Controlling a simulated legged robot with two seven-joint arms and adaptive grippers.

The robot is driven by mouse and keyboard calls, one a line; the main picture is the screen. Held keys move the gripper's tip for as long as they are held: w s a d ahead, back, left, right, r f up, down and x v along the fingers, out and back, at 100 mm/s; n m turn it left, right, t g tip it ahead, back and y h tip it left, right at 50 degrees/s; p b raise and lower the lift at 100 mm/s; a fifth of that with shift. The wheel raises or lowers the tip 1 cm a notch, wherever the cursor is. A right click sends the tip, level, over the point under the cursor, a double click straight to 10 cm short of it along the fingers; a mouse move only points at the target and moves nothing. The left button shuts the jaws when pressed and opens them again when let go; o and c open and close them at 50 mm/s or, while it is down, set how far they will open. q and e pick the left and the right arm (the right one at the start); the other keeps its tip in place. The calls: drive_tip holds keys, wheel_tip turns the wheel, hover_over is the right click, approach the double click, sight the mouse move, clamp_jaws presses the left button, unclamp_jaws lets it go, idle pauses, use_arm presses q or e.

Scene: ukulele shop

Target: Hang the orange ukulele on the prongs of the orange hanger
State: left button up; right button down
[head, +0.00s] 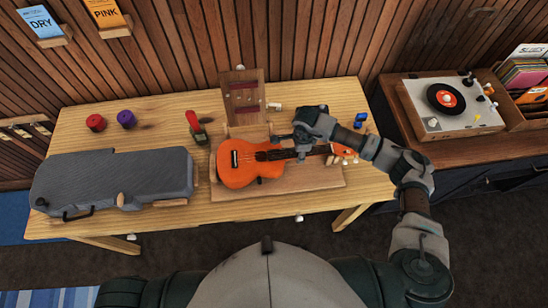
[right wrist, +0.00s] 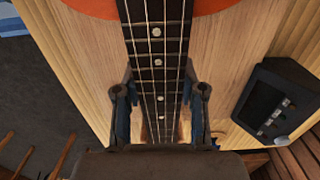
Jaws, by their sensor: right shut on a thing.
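The orange ukulele (head: 238,174) lies face up on a wooden board on the workbench, its body to the left and its headstock to the right. My right gripper (head: 303,152) is over the neck and shut on it. In the right wrist view, the two fingers of the right gripper (right wrist: 160,115) stand on either side of the dark fretboard (right wrist: 158,60), with part of the orange body (right wrist: 215,5) at the top edge. My left gripper is not in view. I see no orange hanger with prongs in these views.
A grey case (head: 115,182) lies at the bench's left (head: 75,120). A red spool (head: 96,123), a purple spool (head: 127,119) and an upright wooden panel (head: 243,92) stand at the back. A turntable (head: 450,105) stands on the right cabinet. The slatted wall (head: 200,50) rises behind.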

drive_tip(key=shift+d, duration=0.1)
idle(0.4)
drive_tip(key=shift+w+r+p, duration=0.1)
drive_tip(key=shift+r+p, duration=0.35)
drive_tip(key=shift+r, duration=1.15)
drive_tip(key=shift+r+p, duration=1.4)
drive_tip(key=shift+r, duration=1.1)
